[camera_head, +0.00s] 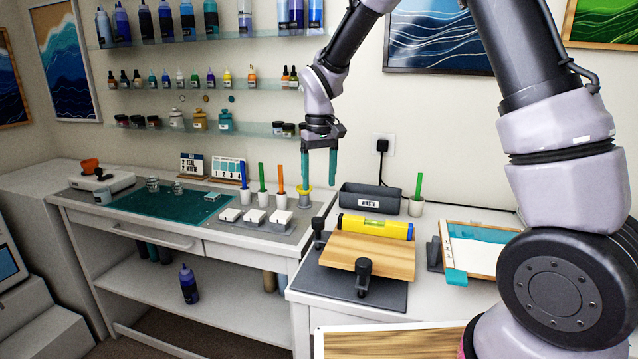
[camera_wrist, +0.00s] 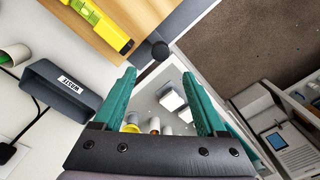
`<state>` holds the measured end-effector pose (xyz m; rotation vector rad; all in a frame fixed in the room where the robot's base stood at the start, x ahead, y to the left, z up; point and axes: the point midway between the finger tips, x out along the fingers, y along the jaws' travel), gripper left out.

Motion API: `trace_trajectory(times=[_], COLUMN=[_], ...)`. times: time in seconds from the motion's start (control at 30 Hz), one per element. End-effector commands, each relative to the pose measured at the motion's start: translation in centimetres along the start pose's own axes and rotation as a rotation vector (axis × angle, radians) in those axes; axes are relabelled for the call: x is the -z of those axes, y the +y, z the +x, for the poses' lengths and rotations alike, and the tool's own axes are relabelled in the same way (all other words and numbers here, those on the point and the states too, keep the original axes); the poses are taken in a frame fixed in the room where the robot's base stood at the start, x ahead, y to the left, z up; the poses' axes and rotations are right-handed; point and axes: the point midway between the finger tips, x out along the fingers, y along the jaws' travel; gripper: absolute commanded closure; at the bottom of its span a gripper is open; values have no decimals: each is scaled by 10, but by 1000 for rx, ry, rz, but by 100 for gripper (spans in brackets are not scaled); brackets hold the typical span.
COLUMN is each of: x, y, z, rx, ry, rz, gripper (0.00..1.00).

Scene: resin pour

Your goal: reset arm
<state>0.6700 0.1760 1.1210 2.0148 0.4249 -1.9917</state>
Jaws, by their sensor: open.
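My gripper (camera_head: 320,168) has teal fingers pointing down. In the head view it hangs in front of the wall, at the right end of the left workbench, close to a grey stand with a yellow rim (camera_head: 304,190). I cannot tell the exact gap between them. In the wrist view the two teal fingers (camera_wrist: 165,105) are spread apart with nothing held between them. My arm comes in from the upper right of the head view and bends down to the gripper.
A waste bin (camera_head: 370,199), a yellow level (camera_head: 375,227) on a wooden board (camera_head: 367,254) and a cup with a green stick (camera_head: 417,205) stand to the right. White blocks (camera_head: 255,217) and cups with coloured sticks are left. Bottle shelves (camera_head: 215,85) line the wall behind.

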Motion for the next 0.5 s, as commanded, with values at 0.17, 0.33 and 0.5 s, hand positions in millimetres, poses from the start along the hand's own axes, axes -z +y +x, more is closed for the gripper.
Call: trace_trajectory(times=[0.17, 0.33, 0.5], x=[-1, -14, -44], y=[2, 23, 57], z=[-3, -36, -88], rx=[2, 21, 54], ry=[5, 52, 137], rz=[6, 68, 182], gripper=[26, 26, 26])
